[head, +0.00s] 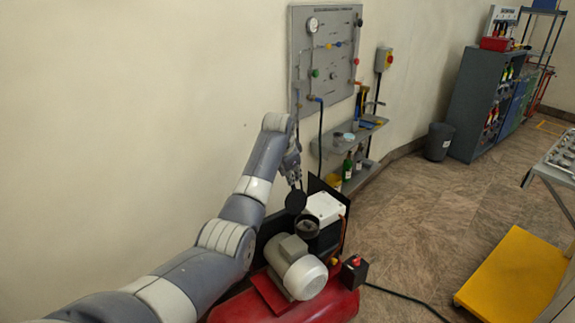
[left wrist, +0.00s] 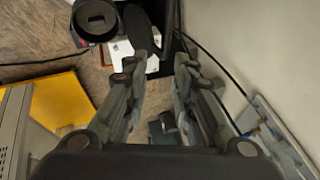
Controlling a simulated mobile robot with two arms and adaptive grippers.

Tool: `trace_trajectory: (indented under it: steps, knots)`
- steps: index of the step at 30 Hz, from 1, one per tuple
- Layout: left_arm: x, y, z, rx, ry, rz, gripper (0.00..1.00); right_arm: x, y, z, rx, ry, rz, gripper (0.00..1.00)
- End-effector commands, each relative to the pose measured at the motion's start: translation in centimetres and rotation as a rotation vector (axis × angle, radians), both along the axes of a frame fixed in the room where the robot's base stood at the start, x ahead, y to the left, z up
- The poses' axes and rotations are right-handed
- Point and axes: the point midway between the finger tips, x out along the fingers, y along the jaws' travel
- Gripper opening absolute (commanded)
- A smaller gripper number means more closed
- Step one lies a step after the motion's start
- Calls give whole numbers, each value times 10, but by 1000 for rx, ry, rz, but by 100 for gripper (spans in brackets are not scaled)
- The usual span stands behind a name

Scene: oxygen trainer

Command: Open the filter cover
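The compressor's round black filter housing (head: 307,227) sits between the grey motor and the white box, with its round top exposed. The dark disc-shaped filter cover (head: 296,202) stands raised at the housing's back edge. In the left wrist view the housing (left wrist: 96,20) shows its open round mouth, and the cover (left wrist: 137,27) is tilted up beside it. My left gripper (head: 296,174) is just above the cover. Its fingers (left wrist: 164,62) are apart with nothing between them. One fingertip overlaps the cover's edge; I cannot tell whether they touch. My right gripper is not in view.
The red compressor tank (head: 335,304) carries the grey motor (head: 296,267) and white box (head: 325,207). A grey gauge panel (head: 327,60) and a bottle shelf (head: 348,140) are on the wall behind. A yellow platform (head: 512,275) stands right; the floor between is mostly clear.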

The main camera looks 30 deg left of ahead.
Motion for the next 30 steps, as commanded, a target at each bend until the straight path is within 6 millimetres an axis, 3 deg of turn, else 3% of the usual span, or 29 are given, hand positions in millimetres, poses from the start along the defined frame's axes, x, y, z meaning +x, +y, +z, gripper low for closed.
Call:
trace_trajectory:
  steps: [10, 30]
  knots:
    - [-21, -5, 40, 2, -4, 2, 24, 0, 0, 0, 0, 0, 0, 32]
    - [-24, -6, 44, 2, -2, 2, 24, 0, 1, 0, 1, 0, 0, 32]
